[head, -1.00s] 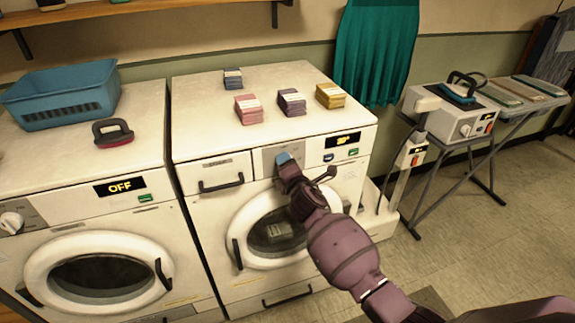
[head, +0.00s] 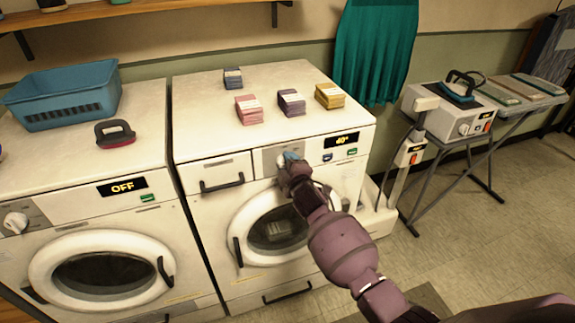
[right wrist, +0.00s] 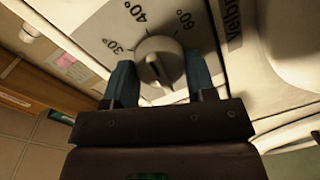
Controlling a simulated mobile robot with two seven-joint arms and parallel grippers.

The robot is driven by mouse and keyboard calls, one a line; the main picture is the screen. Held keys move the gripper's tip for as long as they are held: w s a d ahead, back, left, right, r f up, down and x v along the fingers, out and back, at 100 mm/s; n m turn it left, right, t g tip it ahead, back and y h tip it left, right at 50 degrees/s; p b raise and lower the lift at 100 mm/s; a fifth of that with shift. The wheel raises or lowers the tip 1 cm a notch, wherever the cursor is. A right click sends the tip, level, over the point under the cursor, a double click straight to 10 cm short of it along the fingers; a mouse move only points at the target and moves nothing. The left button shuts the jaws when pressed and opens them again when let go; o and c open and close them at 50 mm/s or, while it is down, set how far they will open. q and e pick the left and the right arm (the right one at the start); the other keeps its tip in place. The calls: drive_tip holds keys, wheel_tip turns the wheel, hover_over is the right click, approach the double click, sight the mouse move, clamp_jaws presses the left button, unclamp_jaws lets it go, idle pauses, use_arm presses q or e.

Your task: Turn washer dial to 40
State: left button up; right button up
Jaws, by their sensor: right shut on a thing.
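The right-hand washer (head: 228,205) has a panel with a round grey dial (right wrist: 160,62) marked 30°, 40° and 60° in the right wrist view. My right gripper (head: 288,158) is at this dial, with its two blue fingers shut on either side of the knob. The dial is mostly hidden by the gripper in the head view. The washer's small black display (head: 342,140) reads 40° in yellow. My left gripper is not in view.
A second washer (head: 60,215) stands at left with its display on OFF. On the tops are a blue basket (head: 65,95), a dark-handled tool (head: 115,133) and several card stacks (head: 249,110).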

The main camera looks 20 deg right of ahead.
idle(0.3)
drive_tip(key=o, duration=0.9)
drive_tip(key=shift+s, duration=0.1)
drive_tip(key=s, duration=0.7)
drive_tip(key=s+r, duration=0.1)
drive_tip(key=s, duration=0.2)
drive_tip(key=shift+s+d, duration=0.25)
drive_tip(key=shift+s, duration=0.05)
drive_tip(key=shift+m, duration=0.3)
